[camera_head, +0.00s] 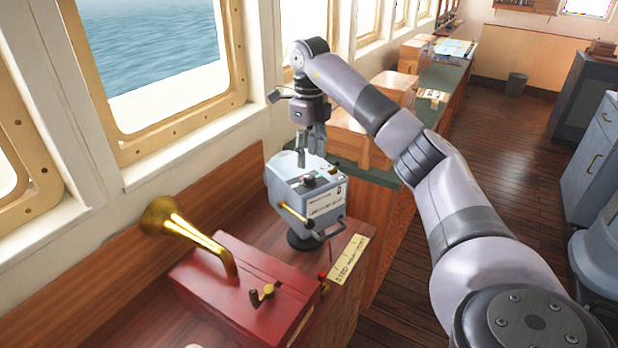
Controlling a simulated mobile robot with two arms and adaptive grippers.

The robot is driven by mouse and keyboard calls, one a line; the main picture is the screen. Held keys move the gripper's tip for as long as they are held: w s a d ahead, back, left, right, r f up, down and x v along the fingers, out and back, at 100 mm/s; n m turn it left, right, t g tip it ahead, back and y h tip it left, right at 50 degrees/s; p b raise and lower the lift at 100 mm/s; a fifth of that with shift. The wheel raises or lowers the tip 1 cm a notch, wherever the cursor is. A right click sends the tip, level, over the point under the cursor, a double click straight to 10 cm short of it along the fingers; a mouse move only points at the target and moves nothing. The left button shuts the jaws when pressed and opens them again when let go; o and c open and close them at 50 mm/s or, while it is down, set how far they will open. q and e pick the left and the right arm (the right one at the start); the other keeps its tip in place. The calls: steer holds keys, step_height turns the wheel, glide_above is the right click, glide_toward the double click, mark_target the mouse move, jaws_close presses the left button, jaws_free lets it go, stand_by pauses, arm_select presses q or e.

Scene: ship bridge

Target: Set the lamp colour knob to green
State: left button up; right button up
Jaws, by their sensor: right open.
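The grey signal lamp box (284,180) stands on a dark round foot on the wooden counter, below the window. A small dark knob (308,181) with a hint of red and green sits on its sloping upper face; its setting is too small to read. A brass-coloured lever (293,213) and a bar handle show on the lamp's front. My right gripper (311,160) points down just above the lamp's top, close to the knob. Its fingers are apart with nothing between them. I cannot tell whether a fingertip touches the lamp. My left gripper is out of view.
A red box (235,292) with a brass horn (190,235) stands in front of the lamp. A yellow label plate (348,260) lies at the counter's right edge. Wooden boxes (352,140) stand behind. The wooden floor (505,150) to the right is open.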

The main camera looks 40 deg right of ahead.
mark_target(310, 176)
step_height(310, 176, down, 3)
steer(key=shift+s+f+p, duration=0.1)
steer(key=shift+s+p, duration=0.05)
steer(key=shift+p, duration=0.25)
step_height(310, 176, down, 2)
steer(key=shift+f, duration=0.5)
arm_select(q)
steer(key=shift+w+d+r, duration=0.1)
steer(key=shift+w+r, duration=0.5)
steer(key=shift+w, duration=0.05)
arm_select(e)
jaws_close()
